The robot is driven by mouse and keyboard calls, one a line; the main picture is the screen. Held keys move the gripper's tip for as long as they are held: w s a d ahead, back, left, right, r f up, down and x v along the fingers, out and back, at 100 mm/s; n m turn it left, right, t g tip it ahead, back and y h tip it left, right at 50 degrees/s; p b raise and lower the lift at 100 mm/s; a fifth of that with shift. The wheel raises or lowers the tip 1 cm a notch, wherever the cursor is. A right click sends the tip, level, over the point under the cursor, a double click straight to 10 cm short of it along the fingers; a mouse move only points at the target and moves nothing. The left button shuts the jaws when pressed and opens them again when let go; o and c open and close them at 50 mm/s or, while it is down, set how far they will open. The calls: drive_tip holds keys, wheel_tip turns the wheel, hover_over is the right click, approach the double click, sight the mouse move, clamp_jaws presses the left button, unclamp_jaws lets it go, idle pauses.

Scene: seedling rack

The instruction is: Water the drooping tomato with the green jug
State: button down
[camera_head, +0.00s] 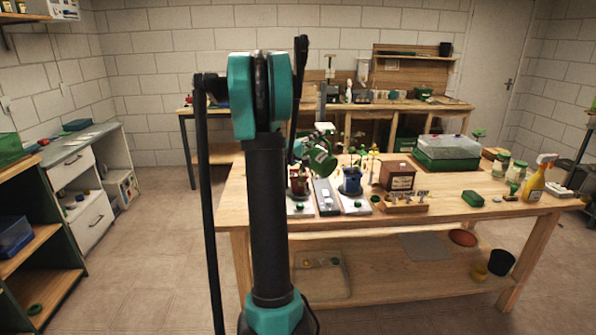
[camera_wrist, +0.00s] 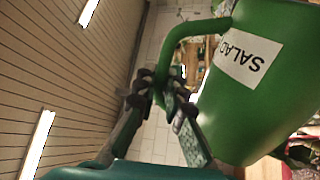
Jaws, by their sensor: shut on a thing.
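My gripper (camera_wrist: 160,92) is shut on the handle of the green jug (camera_wrist: 245,85). The jug bears a white label with dark lettering. In the head view the jug (camera_head: 320,158) is tilted and held above the table, over the area between a reddish pot (camera_head: 299,184) and a blue pot (camera_head: 351,182). Both pots hold plants and stand on pale bases. The plant in the reddish pot is partly hidden by my arm and the jug; I cannot tell which plant droops. No water stream is visible.
The wooden table (camera_head: 450,205) also holds a brown box (camera_head: 398,174), a rack of small items (camera_head: 402,205), a covered green tray (camera_head: 445,155) and a yellow spray bottle (camera_head: 537,182). A grey device (camera_head: 326,196) stands between the pots.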

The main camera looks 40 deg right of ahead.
sight(330, 146)
drive_tip(key=shift+w+r, duration=0.15)
drive_tip(key=shift+w, duration=0.2)
drive_tip(key=shift+s+n, duration=0.3)
drive_tip(key=shift+n, duration=0.1)
drive_tip(key=shift+w+a+r+n+t+b, duration=0.1)
drive_tip(key=shift+w+r+n+t+b, duration=0.25)
drive_tip(key=shift+w+n, duration=0.55)
idle(0.8)
drive_tip(key=shift+s, duration=0.1)
drive_tip(key=s+m, duration=0.1)
drive_tip(key=s, duration=0.1)
drive_tip(key=s+f+m, duration=0.1)
drive_tip(key=s, duration=0.1)
drive_tip(key=s+d+m+g, duration=0.1)
drive_tip(key=s+m, duration=0.1)
drive_tip(key=shift+s+f, duration=0.1)
drive_tip(key=shift+f, duration=0.45)
drive_tip(key=shift+s+f+m+g, duration=0.25)
drive_tip(key=shift+s+f+m, duration=0.4)
drive_tip(key=shift+m, duration=0.35)
drive_tip(key=s+d+f+m+g+y+p, duration=0.1)
drive_tip(key=s+d+f+m+y+p, duration=0.1)
drive_tip(key=s+f+m, duration=0.8)
drive_tip(key=shift+s+f+m+g+p, duration=0.15)
drive_tip(key=shift+f+m+g+p, duration=0.45)
drive_tip(key=shift+m, duration=0.9)
